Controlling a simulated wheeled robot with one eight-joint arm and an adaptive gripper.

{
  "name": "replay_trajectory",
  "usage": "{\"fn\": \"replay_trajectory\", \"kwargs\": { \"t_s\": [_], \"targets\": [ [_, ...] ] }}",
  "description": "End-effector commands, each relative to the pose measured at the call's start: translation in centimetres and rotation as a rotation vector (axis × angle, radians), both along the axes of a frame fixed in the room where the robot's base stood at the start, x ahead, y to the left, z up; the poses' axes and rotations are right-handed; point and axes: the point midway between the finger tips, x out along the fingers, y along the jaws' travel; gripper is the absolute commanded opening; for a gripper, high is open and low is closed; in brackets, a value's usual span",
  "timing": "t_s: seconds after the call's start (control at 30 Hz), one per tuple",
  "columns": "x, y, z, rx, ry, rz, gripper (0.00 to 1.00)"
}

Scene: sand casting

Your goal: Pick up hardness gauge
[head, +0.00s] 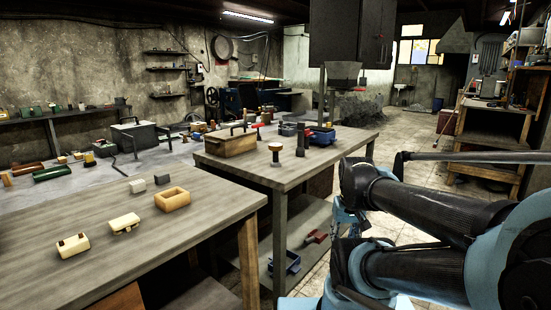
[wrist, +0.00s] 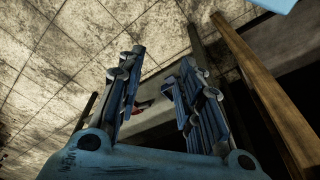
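I cannot tell for sure which item is the hardness gauge. A small upright piece with a round brass-coloured top and dark stem (head: 275,153) stands near the front of the middle bench (head: 262,177). A dark upright piece (head: 300,140) stands just right of it. My gripper (wrist: 160,65) shows in the wrist view with its two fingers apart and nothing held between them. In the head view my gripper is low beside the bench's right side, mostly hidden by my arm.
A wooden box (head: 230,146) and a blue tray (head: 321,136) sit on the middle bench. A blue tray (head: 285,263) and a red tool (head: 315,237) lie on its lower shelf. The near-left bench (head: 100,205) holds cream blocks.

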Motion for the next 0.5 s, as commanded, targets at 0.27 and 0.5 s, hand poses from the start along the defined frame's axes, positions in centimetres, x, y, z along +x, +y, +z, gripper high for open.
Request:
{"fn": "replay_trajectory", "kwargs": {
  "t_s": [0.27, 0.5],
  "targets": [
    [-0.2, 0.2, 1.7, 0.01, -0.007, -0.024, 0.54],
    [4.4, 1.6, 8.6, 0.061, 0.029, -0.171, 0.54]
  ]
}}
